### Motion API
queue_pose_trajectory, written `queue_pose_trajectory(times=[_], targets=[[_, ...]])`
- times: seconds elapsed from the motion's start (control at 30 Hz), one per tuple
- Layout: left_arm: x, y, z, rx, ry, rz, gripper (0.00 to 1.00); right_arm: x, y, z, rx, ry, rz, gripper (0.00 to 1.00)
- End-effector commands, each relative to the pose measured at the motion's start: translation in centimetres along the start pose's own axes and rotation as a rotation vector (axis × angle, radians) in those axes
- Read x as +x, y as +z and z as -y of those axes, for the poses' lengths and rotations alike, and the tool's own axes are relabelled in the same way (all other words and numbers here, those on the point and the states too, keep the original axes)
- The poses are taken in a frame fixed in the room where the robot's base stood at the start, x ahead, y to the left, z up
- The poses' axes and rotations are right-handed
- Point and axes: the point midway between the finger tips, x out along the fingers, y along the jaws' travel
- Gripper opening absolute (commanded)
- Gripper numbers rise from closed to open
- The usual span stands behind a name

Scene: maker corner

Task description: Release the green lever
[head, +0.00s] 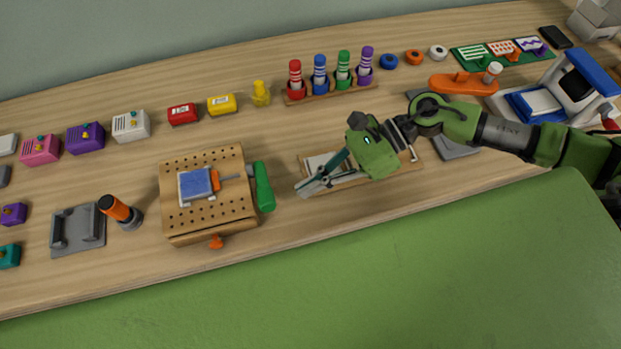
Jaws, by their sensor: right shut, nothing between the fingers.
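The green lever (264,187) stands beside the right edge of a perforated wooden board (175,172). It runs roughly front to back. An orange clamp part (216,180) with a grey rod reaches from the lever's side over a blue block (195,184) on a light plate on the board. My right gripper (306,188) is shut and empty, to the right of the lever with a gap between them. It hangs over a small wooden base with a pale plate, partly hidden by it. My left gripper is not in view.
An orange knob (216,242) is at the board's front edge. A rack of coloured pens (331,90) is behind. Small boxes line the back left; a blue-white machine (560,92) is at right.

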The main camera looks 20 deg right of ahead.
Motion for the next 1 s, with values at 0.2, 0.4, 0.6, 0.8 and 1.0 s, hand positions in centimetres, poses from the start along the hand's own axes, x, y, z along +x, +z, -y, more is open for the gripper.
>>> queue_pose_trajectory(times=[0.2, 0.4, 0.6, 0.8, 1.0], targets=[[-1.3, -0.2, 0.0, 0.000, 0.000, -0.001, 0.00, 4.0, 0.3, -0.1, -0.001, 0.001, 0.002, 0.00], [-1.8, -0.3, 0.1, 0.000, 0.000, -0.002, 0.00, 6.2, 0.2, 0.0, -0.001, -0.001, 0.001, 0.00], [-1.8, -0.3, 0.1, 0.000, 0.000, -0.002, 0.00, 6.8, 0.0, 0.0, -0.001, -0.001, 0.000, 0.00], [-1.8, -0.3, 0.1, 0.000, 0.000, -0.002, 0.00, 6.8, 0.0, 0.0, -0.001, -0.001, 0.000, 0.00], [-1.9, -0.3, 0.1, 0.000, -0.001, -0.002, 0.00, 7.0, 0.4, 0.0, 0.013, 0.007, 0.001, 0.00]])
